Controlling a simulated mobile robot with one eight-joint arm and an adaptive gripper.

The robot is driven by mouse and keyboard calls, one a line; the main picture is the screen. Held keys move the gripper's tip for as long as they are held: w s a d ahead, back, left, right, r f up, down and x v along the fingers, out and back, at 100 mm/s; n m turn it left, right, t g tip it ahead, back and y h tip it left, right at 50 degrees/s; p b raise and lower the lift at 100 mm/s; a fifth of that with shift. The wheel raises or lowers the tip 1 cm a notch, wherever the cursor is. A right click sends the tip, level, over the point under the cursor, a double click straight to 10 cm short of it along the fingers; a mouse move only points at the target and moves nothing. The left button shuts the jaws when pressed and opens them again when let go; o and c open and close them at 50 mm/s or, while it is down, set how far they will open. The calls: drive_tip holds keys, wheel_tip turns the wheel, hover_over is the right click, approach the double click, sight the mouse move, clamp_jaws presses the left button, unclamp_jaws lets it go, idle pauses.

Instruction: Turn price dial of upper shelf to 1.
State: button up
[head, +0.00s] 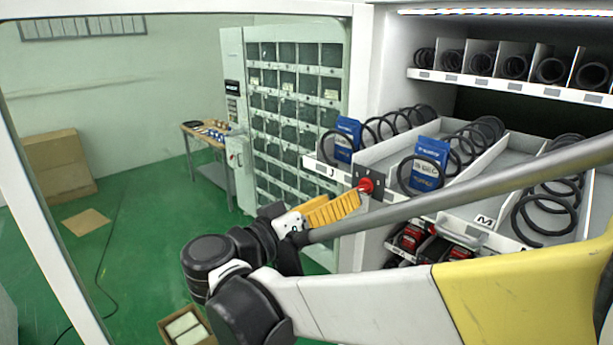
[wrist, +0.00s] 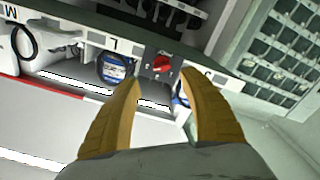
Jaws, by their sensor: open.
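A red price dial (head: 366,185) sits on a dark plate on the front edge of the pulled-out shelf (head: 465,212), right of the label J. In the wrist view the red dial (wrist: 162,63) shows between the labels L and J, with small white marks around it that are too small to read. My gripper (head: 352,203) has yellow fingers and is open just in front of the dial. In the wrist view the fingertips of my gripper (wrist: 159,80) stand apart on either side below the dial, with nothing between them. Whether they touch it cannot be told.
Blue packages (head: 346,140) stand in black spiral coils on the shelf. A higher shelf (head: 510,87) holds more coils, and red items (head: 411,238) lie below. My arm crosses the shelf front. A locker cabinet (head: 295,110) and a small table (head: 207,135) stand behind on green floor.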

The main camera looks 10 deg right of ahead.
sight(358, 189)
drive_tip(key=x, duration=0.7)
drive_tip(key=shift+w+d+p, duration=0.1)
drive_tip(key=shift+w+p, duration=0.2)
drive_tip(key=shift+p, duration=0.1)
clamp_jaws()
